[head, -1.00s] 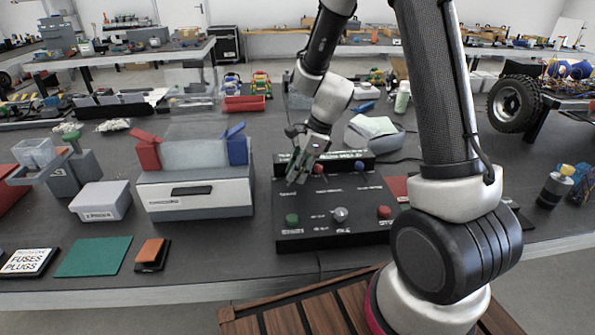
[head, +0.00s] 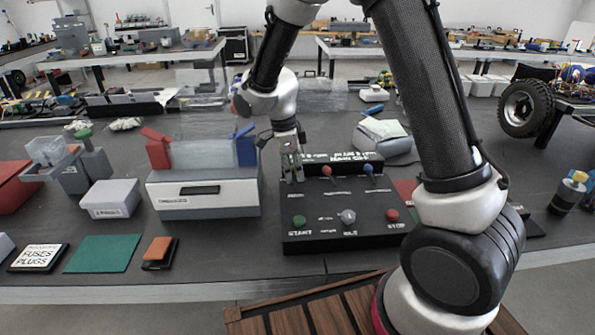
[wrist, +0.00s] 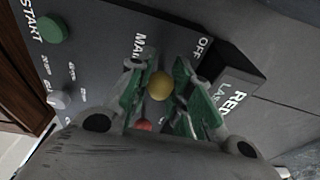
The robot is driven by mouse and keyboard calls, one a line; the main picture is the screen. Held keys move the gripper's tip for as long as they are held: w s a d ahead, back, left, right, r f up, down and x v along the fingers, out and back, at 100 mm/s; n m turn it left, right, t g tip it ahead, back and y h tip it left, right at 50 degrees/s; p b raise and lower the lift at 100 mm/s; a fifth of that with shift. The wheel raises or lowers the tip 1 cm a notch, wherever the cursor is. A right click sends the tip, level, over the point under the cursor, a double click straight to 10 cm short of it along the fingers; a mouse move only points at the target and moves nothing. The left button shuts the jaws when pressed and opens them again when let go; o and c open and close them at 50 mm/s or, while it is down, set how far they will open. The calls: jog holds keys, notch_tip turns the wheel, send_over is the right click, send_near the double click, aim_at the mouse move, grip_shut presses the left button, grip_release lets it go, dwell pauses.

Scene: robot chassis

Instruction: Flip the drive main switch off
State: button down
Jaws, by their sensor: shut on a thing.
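The black control panel (head: 318,210) stands on the bench in front of me. My gripper (head: 291,170) points down at its left rear part. In the wrist view my gripper (wrist: 160,88) has its green-padded fingers shut on the yellow ball knob (wrist: 160,86) of the main switch. The lettering beside the knob reads "MAI…" and "OFF". In the head view the fingers hide this knob. The lever's tilt cannot be told.
A red-knobbed lever (head: 326,171) and a blue-knobbed lever (head: 369,169) stand to the right on the panel. In front are a green start button (head: 299,221), a grey knob (head: 348,216) and a red button (head: 392,214). A grey box (head: 205,197) stands close on the left.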

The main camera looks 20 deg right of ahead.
jog(key=shift+a+h, duration=0.25)
jog(key=shift+h, duration=0.15)
jog(key=c, duration=1.3)
grip_release()
jog(key=shift+o, duration=0.2)
jog(key=v, duration=1.2)
jog(key=shift+w, duration=0.1)
